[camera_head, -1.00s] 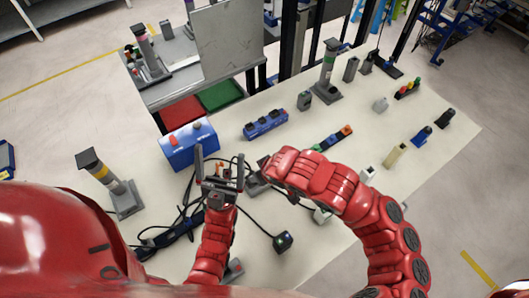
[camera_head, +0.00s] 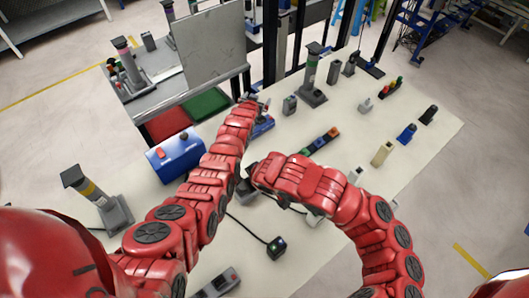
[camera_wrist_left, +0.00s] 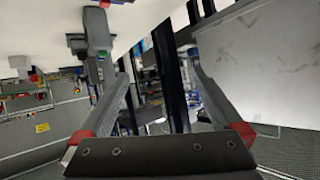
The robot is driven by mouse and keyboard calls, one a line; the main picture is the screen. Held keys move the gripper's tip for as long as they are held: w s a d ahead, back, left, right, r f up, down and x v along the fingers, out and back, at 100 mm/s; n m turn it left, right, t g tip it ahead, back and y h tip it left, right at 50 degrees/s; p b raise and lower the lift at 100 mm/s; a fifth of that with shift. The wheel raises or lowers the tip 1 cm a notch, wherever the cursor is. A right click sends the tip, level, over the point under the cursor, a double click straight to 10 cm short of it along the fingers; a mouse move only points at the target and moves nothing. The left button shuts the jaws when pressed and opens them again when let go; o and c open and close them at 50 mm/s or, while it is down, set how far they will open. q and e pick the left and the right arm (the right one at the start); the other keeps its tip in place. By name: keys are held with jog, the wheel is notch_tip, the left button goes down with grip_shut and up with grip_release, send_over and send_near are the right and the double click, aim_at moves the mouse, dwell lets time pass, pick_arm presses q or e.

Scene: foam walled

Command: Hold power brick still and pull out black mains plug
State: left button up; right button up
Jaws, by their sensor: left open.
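A small black block (camera_head: 276,247) lies on the table with a dark cable running to it from the upper left. I cannot tell whether it is the power brick or the mains plug. My left gripper (camera_head: 258,101) is at the far side of the table, beside a blue socket-like strip (camera_head: 263,126) that its arm partly hides. In the left wrist view the left gripper (camera_wrist_left: 155,78) is open with nothing between its fingers. My right gripper (camera_head: 250,184) is low over the middle of the table by the cable. Its jaws are too small and hidden to read.
A blue box (camera_head: 175,155) stands left of my left arm. A grey post (camera_head: 313,72), a coloured block row (camera_head: 320,140) and several small blocks stand on the table. Red (camera_head: 168,124) and green (camera_head: 208,103) bins and a grey panel (camera_head: 212,45) lie beyond.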

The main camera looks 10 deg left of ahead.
pick_arm(q)
jog(key=s+d+f+m+g, duration=0.4)
jog(key=s+d+g, duration=0.5)
jog(key=s, duration=0.2)
jog(key=s+a+r+m+g+y, duration=0.1)
jog(key=s+a+r+g+y, duration=0.15)
jog(key=s, duration=0.55)
jog(key=s+a+r+m+g+y, duration=0.15)
jog(key=s+r+g, duration=0.25)
jog(key=s, duration=0.4)
jog(key=x, duration=1.1)
jog(key=d+x, duration=0.1)
jog(key=x, duration=0.4)
jog(key=shift+w+f, duration=0.15)
jog(key=shift+f, duration=0.3)
